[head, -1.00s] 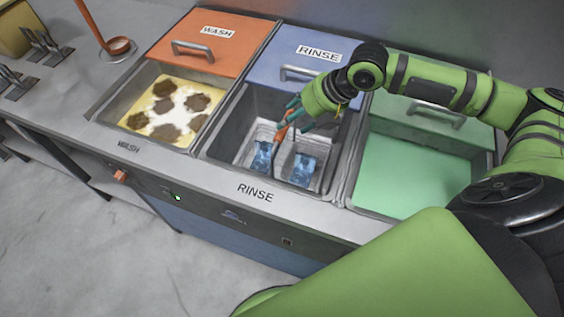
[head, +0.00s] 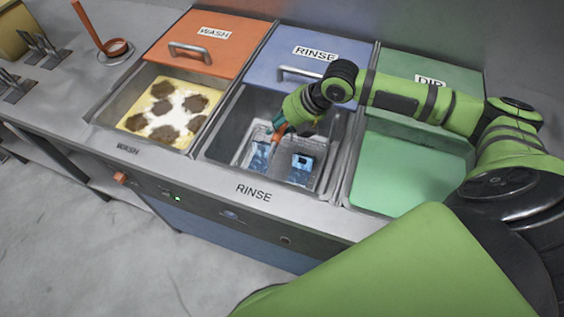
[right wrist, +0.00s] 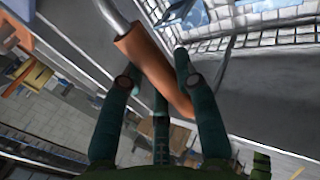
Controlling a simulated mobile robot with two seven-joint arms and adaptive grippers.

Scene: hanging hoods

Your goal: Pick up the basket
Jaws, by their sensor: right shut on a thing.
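The basket (head: 281,166) is a wire-mesh basket inside the rinse tank, with two blue items in it. Its orange handle (head: 279,131) rises at its back and also shows in the right wrist view (right wrist: 147,66). My right gripper (head: 282,120) is at the handle, its dark green fingers (right wrist: 155,75) on both sides of it, shut on it. Part of the mesh (right wrist: 255,40) shows at the top of the right wrist view. Whether the basket rests on the tank floor cannot be told. My left gripper is not in view.
The rinse tank wall (head: 338,150) surrounds the basket closely. To the left is the wash tank with brown-patched foam (head: 165,112); to the right is a tank of green liquid (head: 405,170). Raised lids stand behind.

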